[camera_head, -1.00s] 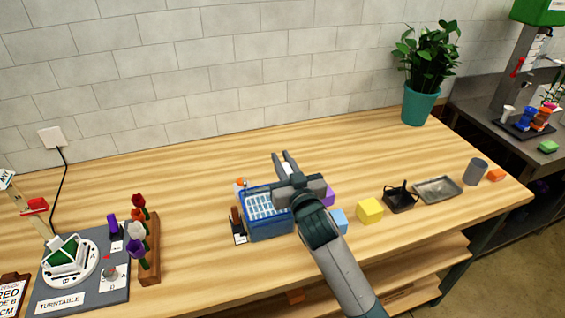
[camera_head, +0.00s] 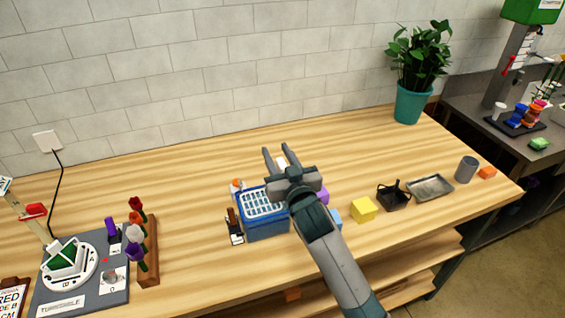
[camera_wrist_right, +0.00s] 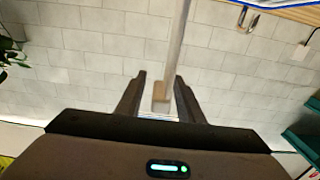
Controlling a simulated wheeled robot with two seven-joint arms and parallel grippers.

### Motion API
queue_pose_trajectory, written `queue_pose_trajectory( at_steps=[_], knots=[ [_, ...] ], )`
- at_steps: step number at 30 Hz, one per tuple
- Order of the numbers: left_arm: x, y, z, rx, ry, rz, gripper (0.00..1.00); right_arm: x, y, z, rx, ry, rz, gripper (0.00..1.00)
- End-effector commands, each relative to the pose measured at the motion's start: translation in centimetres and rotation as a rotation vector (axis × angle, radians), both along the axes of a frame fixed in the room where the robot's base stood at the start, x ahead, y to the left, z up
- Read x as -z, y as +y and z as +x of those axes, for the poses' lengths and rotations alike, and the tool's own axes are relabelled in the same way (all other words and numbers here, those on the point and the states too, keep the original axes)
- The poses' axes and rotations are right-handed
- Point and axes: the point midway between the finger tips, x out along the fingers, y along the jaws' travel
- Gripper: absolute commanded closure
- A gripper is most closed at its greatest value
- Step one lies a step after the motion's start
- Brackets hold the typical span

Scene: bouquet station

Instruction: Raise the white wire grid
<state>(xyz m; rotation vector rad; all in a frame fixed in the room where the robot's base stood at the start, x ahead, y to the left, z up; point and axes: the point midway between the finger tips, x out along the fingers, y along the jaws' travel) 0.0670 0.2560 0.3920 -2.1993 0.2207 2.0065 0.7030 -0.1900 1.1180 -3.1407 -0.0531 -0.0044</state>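The white wire grid (camera_head: 262,203) lies level at the top of the blue crate (camera_head: 268,229), near the crate's rim. My right gripper (camera_head: 276,150) is at the crate's back right corner, its two fingers apart. In the right wrist view my right gripper (camera_wrist_right: 160,76) has a beige block (camera_wrist_right: 161,93) at the end of a grey bar (camera_wrist_right: 175,45) between its fingers, with gaps visible beside the block. The bar's join to the grid is hidden. My left gripper is not in view.
A yellow cube (camera_head: 362,209), a black basket (camera_head: 393,195) and a metal tray (camera_head: 430,187) stand to the right. A flower rack (camera_head: 149,250) and turntable (camera_head: 68,266) are on the left. The table behind the crate is mostly clear.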

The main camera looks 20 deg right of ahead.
Motion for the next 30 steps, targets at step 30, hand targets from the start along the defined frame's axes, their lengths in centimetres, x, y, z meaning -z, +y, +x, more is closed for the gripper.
queue_pose_trajectory(
  at_steps=[30],
  knots=[
    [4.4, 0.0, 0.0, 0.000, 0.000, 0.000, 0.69, 0.1, -0.5, -15.2, -0.001, -0.001, 0.001, 0.66]
  ],
)
